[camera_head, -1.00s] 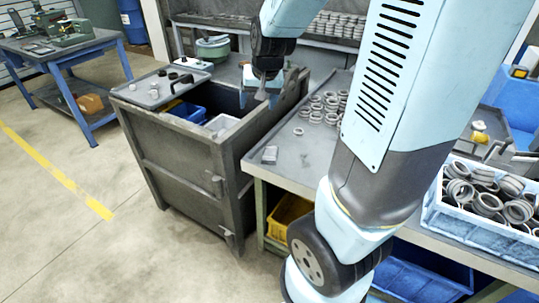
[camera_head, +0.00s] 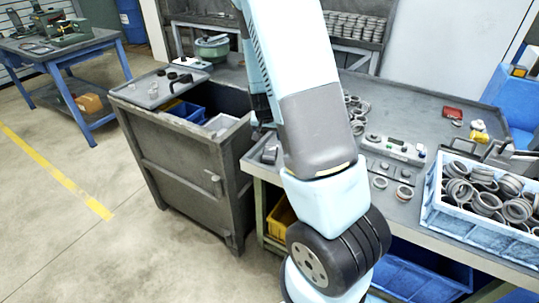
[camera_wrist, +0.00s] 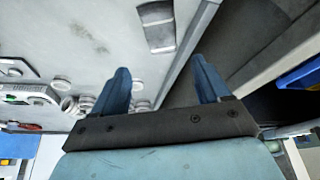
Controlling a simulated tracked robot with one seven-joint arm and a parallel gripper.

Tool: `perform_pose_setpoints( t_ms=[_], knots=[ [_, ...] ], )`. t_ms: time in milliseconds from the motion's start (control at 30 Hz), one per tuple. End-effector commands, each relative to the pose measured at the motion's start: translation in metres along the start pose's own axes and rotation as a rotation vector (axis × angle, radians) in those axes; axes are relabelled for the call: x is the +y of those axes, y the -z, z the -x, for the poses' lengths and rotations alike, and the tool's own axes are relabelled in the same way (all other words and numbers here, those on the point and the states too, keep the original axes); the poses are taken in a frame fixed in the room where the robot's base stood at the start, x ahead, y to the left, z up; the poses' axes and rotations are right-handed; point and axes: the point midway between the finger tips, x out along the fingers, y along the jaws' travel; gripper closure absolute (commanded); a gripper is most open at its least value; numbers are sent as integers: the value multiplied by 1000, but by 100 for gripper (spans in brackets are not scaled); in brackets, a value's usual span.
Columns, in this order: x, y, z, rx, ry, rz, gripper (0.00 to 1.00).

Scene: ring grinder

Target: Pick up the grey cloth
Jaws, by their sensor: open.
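The grey cloth (camera_head: 270,154) is a small, dark grey folded piece. It lies on the workbench near its left edge, partly hidden by my arm in the head view. In the wrist view the cloth (camera_wrist: 157,26) shows at the top, beside the bench edge, with paler bands across it. My gripper (camera_wrist: 165,80) has two blue fingers spread wide with nothing between them. The cloth is ahead of the fingertips and apart from them.
The workbench (camera_head: 405,205) holds loose rings, a control panel (camera_head: 393,150) and a blue crate of rings (camera_head: 480,228) at the right. A dark open cabinet (camera_head: 170,160) adjoins the bench at the left, with blue bins (camera_head: 187,111) inside. Bench surface around the cloth is clear.

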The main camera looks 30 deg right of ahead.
Motion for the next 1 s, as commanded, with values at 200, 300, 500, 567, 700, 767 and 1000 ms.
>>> perform_pose_setpoints(
  t_ms=[200,300,500,567,700,767,1000],
  knots=[
    [2,0,-25,-2,-3,-3,24],
    [2,0,-40,-2,-3,-2,24],
    [1,0,-67,-2,-2,-1,24],
    [1,0,-74,-1,-2,-1,24],
    [0,0,-82,-1,0,-1,24],
    [0,0,-84,-1,0,0,24],
    [0,4,-105,-1,-1,0,24]
  ],
)
